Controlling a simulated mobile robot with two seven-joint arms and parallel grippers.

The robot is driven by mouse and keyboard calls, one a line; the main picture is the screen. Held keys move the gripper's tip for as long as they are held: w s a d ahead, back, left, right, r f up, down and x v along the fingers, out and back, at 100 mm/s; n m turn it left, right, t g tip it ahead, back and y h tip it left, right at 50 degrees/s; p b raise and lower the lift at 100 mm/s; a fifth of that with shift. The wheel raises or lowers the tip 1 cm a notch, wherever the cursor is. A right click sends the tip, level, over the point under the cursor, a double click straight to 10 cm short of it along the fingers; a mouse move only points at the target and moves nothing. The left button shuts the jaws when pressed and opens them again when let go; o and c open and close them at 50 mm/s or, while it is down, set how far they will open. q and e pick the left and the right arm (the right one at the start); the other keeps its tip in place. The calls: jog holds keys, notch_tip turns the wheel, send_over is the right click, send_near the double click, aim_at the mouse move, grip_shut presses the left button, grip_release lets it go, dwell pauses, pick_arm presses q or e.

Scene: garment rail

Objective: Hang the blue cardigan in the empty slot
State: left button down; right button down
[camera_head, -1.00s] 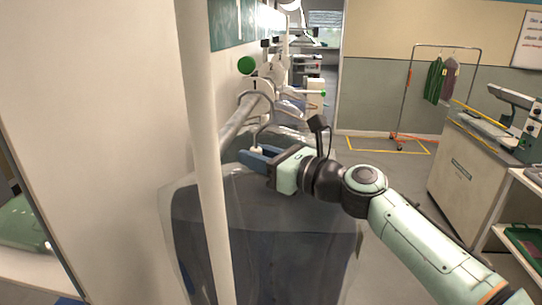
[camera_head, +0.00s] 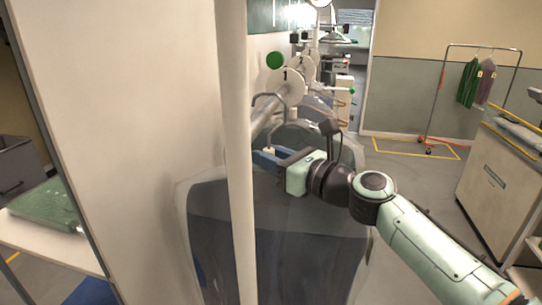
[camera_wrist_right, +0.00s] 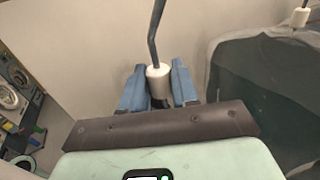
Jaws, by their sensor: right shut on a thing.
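My right gripper (camera_head: 268,158) is shut on the white collar (camera_wrist_right: 158,72) of a hanger, below its grey metal hook (camera_head: 268,98). A dark blue-grey garment (camera_head: 310,235), which I take for the blue cardigan, hangs below in a clear cover. In the right wrist view, the blue fingers (camera_wrist_right: 158,88) stand either side of the collar. The hook's curve is at the grey rail (camera_head: 266,122); I cannot tell whether it rests on it. The empty slot cannot be made out. My left gripper is out of view.
A white upright post (camera_head: 235,160) stands in front of the rail and garment. Round numbered discs (camera_head: 291,86) sit along the rail, with other covered garments (camera_head: 310,135) behind.

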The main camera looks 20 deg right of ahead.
jog(key=shift+s+r, duration=0.1)
jog(key=shift+r, duration=0.05)
jog(key=c, duration=0.8)
grip_release()
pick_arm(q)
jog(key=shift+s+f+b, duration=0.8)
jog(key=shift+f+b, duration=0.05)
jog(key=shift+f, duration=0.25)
pick_arm(e)
jog(key=v, duration=1.3)
jog(key=shift+s+d, duration=0.1)
jog(key=shift+s, duration=0.1)
